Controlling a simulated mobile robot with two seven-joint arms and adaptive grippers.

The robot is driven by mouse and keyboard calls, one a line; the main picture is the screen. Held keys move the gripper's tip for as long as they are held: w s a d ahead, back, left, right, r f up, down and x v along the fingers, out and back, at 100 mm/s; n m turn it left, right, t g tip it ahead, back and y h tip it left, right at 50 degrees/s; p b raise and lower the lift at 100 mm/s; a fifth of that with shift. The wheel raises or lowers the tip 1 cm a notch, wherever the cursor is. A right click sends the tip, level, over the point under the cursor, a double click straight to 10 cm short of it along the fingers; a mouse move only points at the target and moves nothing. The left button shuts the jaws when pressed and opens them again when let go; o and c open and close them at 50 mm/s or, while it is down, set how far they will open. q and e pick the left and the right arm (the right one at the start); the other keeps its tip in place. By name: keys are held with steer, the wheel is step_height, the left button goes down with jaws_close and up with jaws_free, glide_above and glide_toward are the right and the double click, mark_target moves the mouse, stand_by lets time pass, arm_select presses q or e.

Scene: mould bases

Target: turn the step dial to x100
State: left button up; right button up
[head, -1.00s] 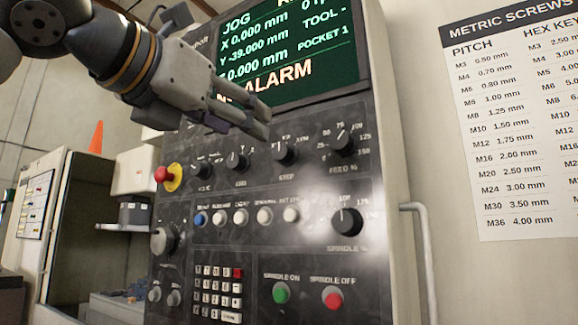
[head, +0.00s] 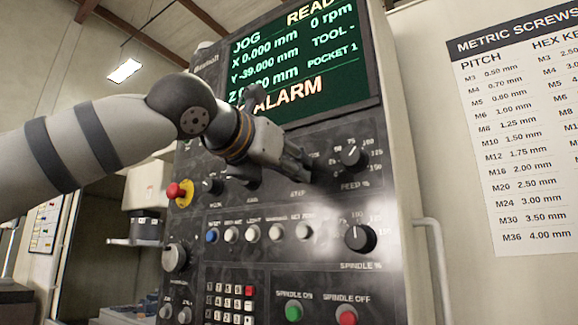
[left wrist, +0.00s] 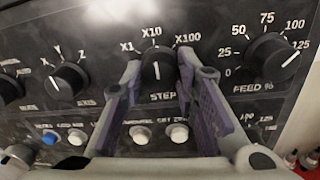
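The step dial (left wrist: 158,74) is a black round knob above the word STEP in the left wrist view. Its white mark points up, towards x10; x1 is printed to its left and x100 to its right. My left gripper (left wrist: 160,68) is open, with one purple-grey finger on each side of the dial and the dial between the fingertips. I cannot tell whether either finger touches it. In the head view my left gripper (head: 303,162) is at the panel and hides the dial. My right gripper is in neither view.
The feed dial (left wrist: 272,57) is close right of the fingers and the axis dial (left wrist: 68,80) is to the left. Several push buttons (head: 253,233) line the panel below. The screen (head: 308,62) above reads ALARM. A red emergency button (head: 178,190) sits at the panel's left.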

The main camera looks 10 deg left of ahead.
arm_select(q)
jaws_close()
steer(key=shift+m, duration=4.5)
steer(key=shift+f+h, duration=0.1)
steer(key=shift+h, duration=0.3)
steer(key=o, duration=0.9)
jaws_free()
